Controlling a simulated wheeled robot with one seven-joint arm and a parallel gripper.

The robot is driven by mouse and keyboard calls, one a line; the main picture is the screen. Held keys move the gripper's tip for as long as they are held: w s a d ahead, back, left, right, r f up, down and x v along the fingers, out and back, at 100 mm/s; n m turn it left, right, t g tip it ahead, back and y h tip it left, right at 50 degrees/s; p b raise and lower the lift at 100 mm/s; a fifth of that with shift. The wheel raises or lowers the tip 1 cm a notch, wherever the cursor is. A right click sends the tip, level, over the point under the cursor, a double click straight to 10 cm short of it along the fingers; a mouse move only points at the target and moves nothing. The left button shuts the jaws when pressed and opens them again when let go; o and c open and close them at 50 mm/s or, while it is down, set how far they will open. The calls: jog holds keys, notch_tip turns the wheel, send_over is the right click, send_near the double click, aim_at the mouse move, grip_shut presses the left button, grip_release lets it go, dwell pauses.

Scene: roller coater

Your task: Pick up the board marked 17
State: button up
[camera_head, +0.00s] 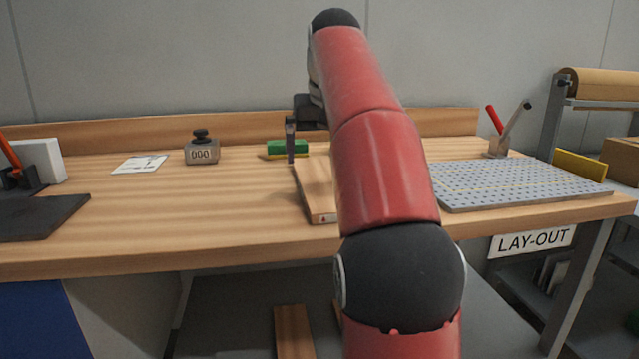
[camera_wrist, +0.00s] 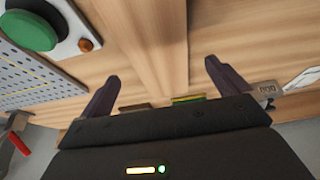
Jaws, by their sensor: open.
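A flat wooden board (camera_head: 312,190) lies on the workbench, its near end toward me, partly hidden behind my arm. A small mark shows on its near end, too small to read, so I cannot confirm the number 17. In the wrist view the board (camera_wrist: 150,35) runs away between the two fingers. In the head view one dark finger (camera_head: 290,140) shows near the board's far end; the rest is behind my arm.
A perforated plate (camera_head: 515,183) lies at right. A green block (camera_head: 287,147) and a 000 weight (camera_head: 202,150) stand at the back. A green button on a white box (camera_wrist: 33,28) shows in the wrist view. The bench (camera_head: 150,215) is clear left of the board.

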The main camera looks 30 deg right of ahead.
aim_at(323, 179)
jog(key=x, duration=0.2)
jog(key=b+x, duration=0.1)
jog(key=x, duration=0.1)
jog(key=b+x, duration=0.1)
jog(key=shift+s+d+f, duration=0.15)
jog(key=shift+s+f, duration=0.05)
jog(key=shift+f, duration=0.3)
jog(key=c, duration=1)
jog(key=shift+r, duration=0.1)
jog(key=shift+c, duration=0.2)
jog(key=shift+r, duration=0.1)
